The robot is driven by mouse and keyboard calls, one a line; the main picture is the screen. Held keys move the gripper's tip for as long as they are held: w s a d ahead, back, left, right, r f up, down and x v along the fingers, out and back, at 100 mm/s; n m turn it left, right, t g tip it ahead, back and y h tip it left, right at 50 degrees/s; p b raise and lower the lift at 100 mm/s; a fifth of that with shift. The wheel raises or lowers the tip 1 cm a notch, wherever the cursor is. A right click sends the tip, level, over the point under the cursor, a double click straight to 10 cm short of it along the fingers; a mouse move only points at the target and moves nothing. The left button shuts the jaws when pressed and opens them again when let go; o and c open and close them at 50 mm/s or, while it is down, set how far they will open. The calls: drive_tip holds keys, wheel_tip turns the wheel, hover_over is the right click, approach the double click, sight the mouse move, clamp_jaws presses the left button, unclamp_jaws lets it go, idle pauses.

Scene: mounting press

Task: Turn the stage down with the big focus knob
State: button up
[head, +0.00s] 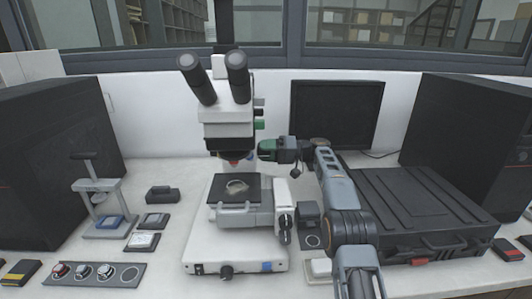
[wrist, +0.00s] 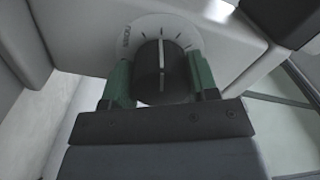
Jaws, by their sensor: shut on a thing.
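My gripper (head: 264,150) is at the right side of the microscope (head: 226,132), just below its head. In the wrist view its two green fingers (wrist: 160,78) are shut on a black knob (wrist: 160,68) with a white pointer line. The pointer stands nearly upright in that view. In the head view the knob is hidden by the gripper.
Dark knobs (head: 285,226) sit low on the microscope's right side. A black case (head: 420,210) lies to the right, a monitor (head: 336,112) stands behind.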

idle(0.4)
drive_tip(key=o, duration=0.9)
drive_tip(key=shift+w+d+f+p, duration=0.1)
drive_tip(key=shift+d+f+p, duration=0.05)
drive_tip(key=shift+d+p, duration=5.95)
drive_tip(key=shift+d+b, duration=0.8)
drive_tip(key=shift+b, duration=0.05)
